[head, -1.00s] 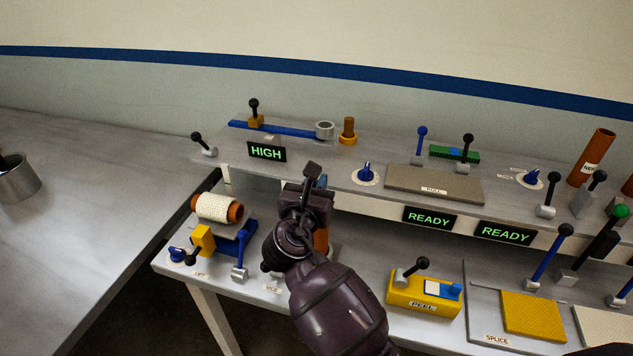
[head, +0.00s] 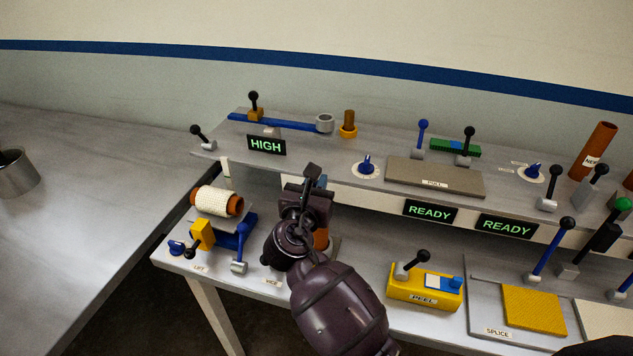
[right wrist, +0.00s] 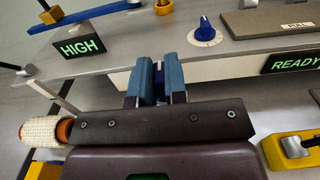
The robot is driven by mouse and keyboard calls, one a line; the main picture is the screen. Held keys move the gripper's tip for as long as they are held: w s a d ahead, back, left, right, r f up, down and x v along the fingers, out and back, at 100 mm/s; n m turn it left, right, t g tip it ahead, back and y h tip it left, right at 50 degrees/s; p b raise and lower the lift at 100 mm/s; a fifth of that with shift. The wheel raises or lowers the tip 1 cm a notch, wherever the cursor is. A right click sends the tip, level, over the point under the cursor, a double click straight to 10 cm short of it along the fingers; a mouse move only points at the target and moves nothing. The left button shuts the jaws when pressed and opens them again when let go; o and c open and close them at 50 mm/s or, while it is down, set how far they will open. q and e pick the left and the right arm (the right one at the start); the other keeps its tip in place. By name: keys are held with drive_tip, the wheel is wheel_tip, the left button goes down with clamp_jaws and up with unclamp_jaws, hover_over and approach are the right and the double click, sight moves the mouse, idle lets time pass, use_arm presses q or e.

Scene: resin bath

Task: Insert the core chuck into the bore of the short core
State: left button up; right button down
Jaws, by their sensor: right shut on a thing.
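My right gripper (head: 319,182) is in front of the raised shelf's front edge, above the lower bench. In the right wrist view, its two grey-blue fingers (right wrist: 158,78) are shut on a small dark blue piece (right wrist: 158,70). This piece seems to be the core chuck; most of it is hidden between the fingers. An orange-brown upright tube (head: 321,239), possibly the short core, shows in part just below and behind my right gripper in the head view. My wrist hides most of it, and its bore cannot be seen. My left gripper is not in view.
A cream-wound roll (head: 217,201) sits on a blue stand left of my gripper. A yellow PEEL block (head: 425,289) stands to the right. The raised shelf (head: 325,160) carries a HIGH sign (head: 266,145), a blue knob (head: 366,165) and a PULL plate (head: 434,177).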

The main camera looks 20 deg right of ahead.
drive_tip(key=shift+f, duration=0.45)
drive_tip(key=c, duration=1.1)
unclamp_jaws()
drive_tip(key=shift+s, duration=0.1)
